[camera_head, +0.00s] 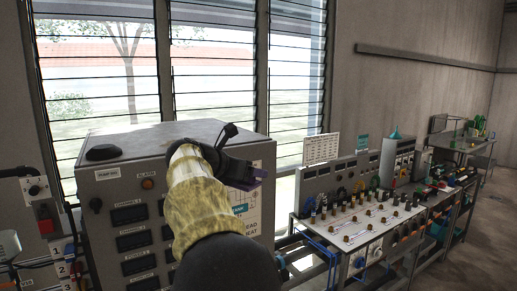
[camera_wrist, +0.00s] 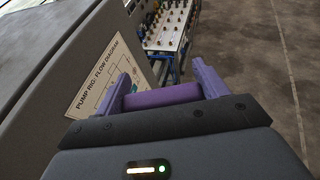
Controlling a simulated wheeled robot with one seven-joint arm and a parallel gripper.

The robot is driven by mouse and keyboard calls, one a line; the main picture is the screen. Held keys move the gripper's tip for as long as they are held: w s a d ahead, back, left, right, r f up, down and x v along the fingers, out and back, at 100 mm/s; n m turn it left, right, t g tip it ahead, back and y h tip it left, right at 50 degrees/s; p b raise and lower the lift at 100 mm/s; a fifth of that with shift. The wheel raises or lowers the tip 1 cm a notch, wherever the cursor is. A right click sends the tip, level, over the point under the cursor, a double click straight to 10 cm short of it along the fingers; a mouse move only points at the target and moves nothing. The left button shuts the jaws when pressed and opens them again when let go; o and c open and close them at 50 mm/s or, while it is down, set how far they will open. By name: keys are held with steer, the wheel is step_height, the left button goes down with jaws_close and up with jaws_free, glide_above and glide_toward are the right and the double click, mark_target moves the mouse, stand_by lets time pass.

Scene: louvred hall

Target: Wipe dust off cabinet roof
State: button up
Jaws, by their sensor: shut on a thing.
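The grey cabinet (camera_head: 130,217) stands in front of the louvred windows, and its roof (camera_head: 150,137) looks dull grey; I cannot make out separate dust patches. In the wrist view the roof (camera_wrist: 45,50) lies at upper left, above the side with the flow-diagram sheet (camera_wrist: 105,75). My gripper (camera_head: 256,178) is by the cabinet's right side, at the end of my yellow-sleeved arm. The block appears apart from the roof.
A bench with a white panel of knobs (camera_head: 365,222) stands to the right, with more equipment behind. Grey pipes (camera_head: 310,270) run low beside the cabinet. Open floor (camera_wrist: 265,60) shows at right in the wrist view.

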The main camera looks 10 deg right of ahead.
steer(key=w+a+f+n+t+y+b, duration=0.15)
steer(key=w+f+n+y, duration=0.25)
steer(key=f, duration=1.7)
steer(key=w+a+f+n+t+y+b, duration=0.1)
steer(key=w+f+n+t+y+b, duration=0.25)
steer(key=f, duration=1.75)
steer(key=s+d+f+n+y+b, duration=0.1)
steer(key=s+d+f, duration=0.2)
steer(key=f, duration=0.5)
steer(key=s+d+f+n+b, duration=0.1)
steer(key=s+d+f, duration=0.15)
steer(key=f, duration=0.65)
steer(key=s+d+f+y+b, duration=0.1)
steer(key=s+d+f, duration=0.1)
steer(key=s, duration=0.4)
steer(key=s+d+f+b, duration=0.1)
steer(key=s+d+f, duration=0.2)
steer(key=s, duration=0.4)
steer(key=shift+s+d+f+y+b, duration=0.25)
steer(key=shift+d+f+y+b, duration=0.1)
steer(key=shift+d, duration=0.3)
steer(key=shift+n, duration=0.25)
